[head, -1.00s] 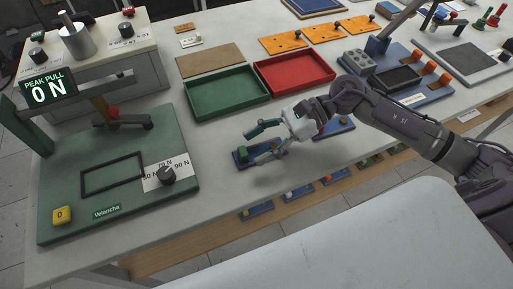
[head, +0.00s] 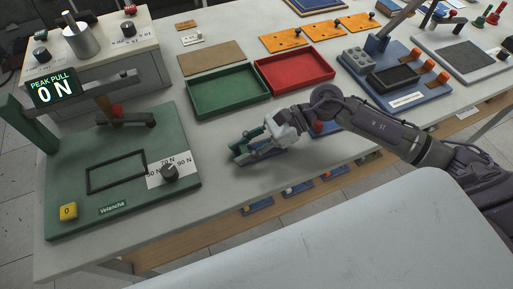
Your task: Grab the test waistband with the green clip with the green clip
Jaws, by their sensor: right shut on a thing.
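The green clip (head: 240,149) is on a small blue base on the white table, in front of the green tray. My right gripper (head: 254,145) reaches in from the right, low over this base, and its fingers are closed on the green clip. The fingers cover part of the clip. The green pull tester (head: 121,206) stands at the left with a dark rectangular outline on its plate, and its display (head: 52,89) reads 0 N. I cannot make out a waistband for certain. My left gripper is not in view.
An empty green tray (head: 229,90) and an empty red tray (head: 295,69) lie behind my right gripper. Another small blue base with a red-orange piece (head: 318,127) sits close to its right. Bare table lies between the tester and the green clip.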

